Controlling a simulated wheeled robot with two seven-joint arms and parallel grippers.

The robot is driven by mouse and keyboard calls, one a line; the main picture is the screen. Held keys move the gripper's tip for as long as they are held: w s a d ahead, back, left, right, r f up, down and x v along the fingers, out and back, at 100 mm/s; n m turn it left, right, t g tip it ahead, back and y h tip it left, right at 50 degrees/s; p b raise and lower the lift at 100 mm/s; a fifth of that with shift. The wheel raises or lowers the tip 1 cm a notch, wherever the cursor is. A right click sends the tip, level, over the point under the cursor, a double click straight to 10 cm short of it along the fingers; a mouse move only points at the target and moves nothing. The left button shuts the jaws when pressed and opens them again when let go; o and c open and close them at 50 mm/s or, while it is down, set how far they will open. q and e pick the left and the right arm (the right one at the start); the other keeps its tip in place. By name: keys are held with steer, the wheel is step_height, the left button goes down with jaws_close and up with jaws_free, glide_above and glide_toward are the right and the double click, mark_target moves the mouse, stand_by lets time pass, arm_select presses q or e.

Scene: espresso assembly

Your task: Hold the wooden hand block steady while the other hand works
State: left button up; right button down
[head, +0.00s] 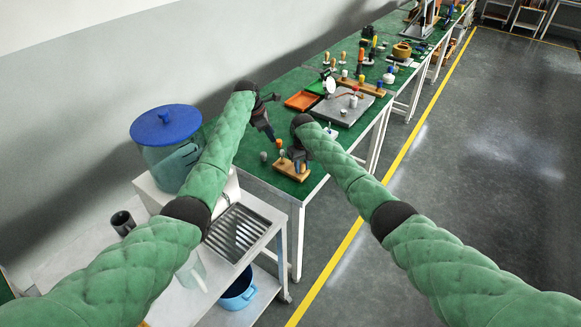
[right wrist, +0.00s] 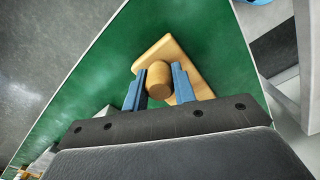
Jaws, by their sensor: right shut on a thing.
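The wooden hand block (head: 284,173) lies on the near end of the green-topped bench. In the right wrist view it is a pale wooden plate (right wrist: 168,48) with a round wooden knob (right wrist: 158,78) rising from it. My right gripper (head: 297,164) is over the block, its blue fingers (right wrist: 158,88) shut on the knob from both sides. My left gripper (head: 269,134) hangs above the bench, farther back and to the left of the block, apart from it. Its fingers are too small and dark to tell open from shut.
A small grey cylinder (head: 263,156) and an orange-topped piece (head: 278,144) stand close to the block. Farther back are an orange tray (head: 302,101) and a grey slab (head: 340,109). A blue-lidded container (head: 166,124) stands at left. The bench edge lies close to the block's right.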

mark_target(280, 150)
arm_select(q)
steer(key=shift+s+x, duration=0.1)
steer(key=shift+x, duration=2.45)
steer(key=shift+s+x, duration=0.15)
steer(key=shift+x, duration=2.4)
steer(key=shift+a, duration=0.1)
steer(key=c, duration=0.7)
steer(key=shift+c, duration=0.2)
steer(key=shift+w+m+g, duration=0.2)
steer(key=shift+m+g, duration=0.7)
steer(key=shift+m, duration=0.9)
steer(key=shift+s+f+m, duration=0.1)
steer(key=shift+m, duration=0.3)
